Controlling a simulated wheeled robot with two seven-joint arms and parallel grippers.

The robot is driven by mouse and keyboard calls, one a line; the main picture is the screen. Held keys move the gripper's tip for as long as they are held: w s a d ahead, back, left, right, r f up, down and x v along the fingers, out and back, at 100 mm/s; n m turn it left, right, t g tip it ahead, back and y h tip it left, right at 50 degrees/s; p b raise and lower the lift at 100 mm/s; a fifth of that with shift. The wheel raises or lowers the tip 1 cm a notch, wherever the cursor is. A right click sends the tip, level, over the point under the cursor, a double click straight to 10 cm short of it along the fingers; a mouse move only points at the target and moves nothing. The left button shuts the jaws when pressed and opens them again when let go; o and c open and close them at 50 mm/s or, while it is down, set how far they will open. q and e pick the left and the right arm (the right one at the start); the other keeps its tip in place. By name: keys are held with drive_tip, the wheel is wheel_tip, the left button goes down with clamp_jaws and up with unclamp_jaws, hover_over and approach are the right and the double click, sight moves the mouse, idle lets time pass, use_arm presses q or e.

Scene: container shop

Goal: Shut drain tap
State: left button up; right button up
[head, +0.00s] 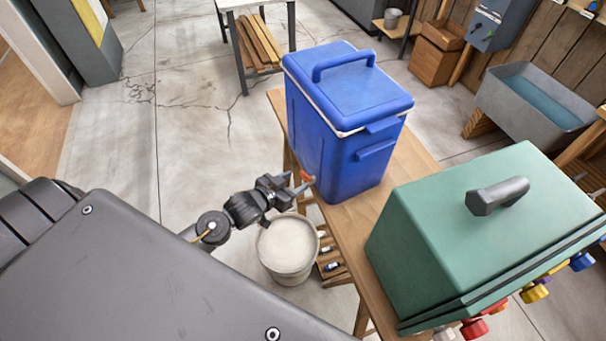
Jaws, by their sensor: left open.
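A blue cooler (345,120) with a closed lid and a top handle stands on a narrow wooden table (408,160). A small orange-red drain tap (307,177) sticks out low on the cooler's left side. My left gripper (298,184) is open right at the tap, its fingertips close around or beside it. I cannot tell whether the fingers touch the tap. The tap's exact angle is too small to make out. My right gripper is not in view.
A green box (480,220) with a dark handle and coloured knobs stands on the table's near right. A pale bucket (287,250) sits on the floor below my left gripper. A grey trough (535,100) stands at the right. The floor at left is clear.

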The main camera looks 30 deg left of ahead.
sight(304, 175)
use_arm(q)
drive_tip(key=x, duration=0.5)
drive_tip(key=shift+p, duration=0.3)
drive_tip(key=shift+s+r, duration=0.1)
drive_tip(key=c, duration=0.7)
drive_tip(key=shift+a+m+h, duration=0.2)
drive_tip(key=shift+m+h, duration=0.4)
drive_tip(key=shift+h, duration=0.1)
drive_tip(key=shift+a+m+g+h, duration=0.1)
drive_tip(key=shift+m+g+h, duration=0.2)
drive_tip(key=shift+m+h, duration=0.3)
drive_tip(key=shift+m+g+h, duration=0.8)
drive_tip(key=shift+m+h, duration=0.3)
